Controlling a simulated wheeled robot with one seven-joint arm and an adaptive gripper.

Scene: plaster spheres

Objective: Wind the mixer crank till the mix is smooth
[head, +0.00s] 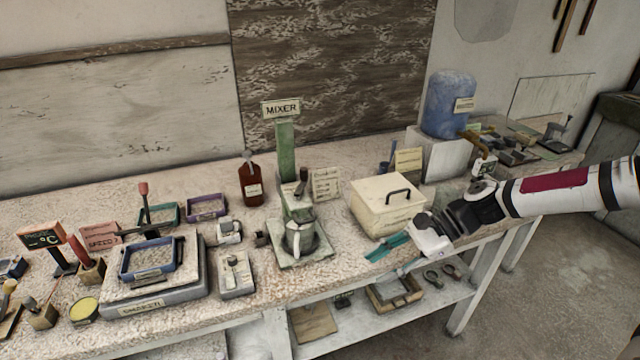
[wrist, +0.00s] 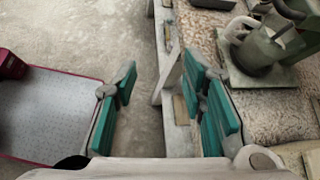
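The mixer (head: 286,150) is a green post under a MIXER sign, on a pale base plate near the table's middle. A dark crank (head: 302,182) sticks up from its head. A grey metal jug (head: 299,238) stands below it; the mix inside cannot be made out. My gripper (head: 388,254) has teal finger pads and is right of the mixer, near the table's front edge, apart from it. In the wrist view my gripper (wrist: 165,92) is open and empty, with floor between its fingers. The jug (wrist: 256,50) and dark crank (wrist: 286,10) show at the upper right there.
A cream lidded box (head: 387,204) with a black handle stands behind my gripper, right of the mixer. A small card (head: 326,184) and a brown bottle (head: 251,182) flank the mixer. A shaker (head: 153,280) stands to the left. A lower shelf (head: 350,318) holds trays.

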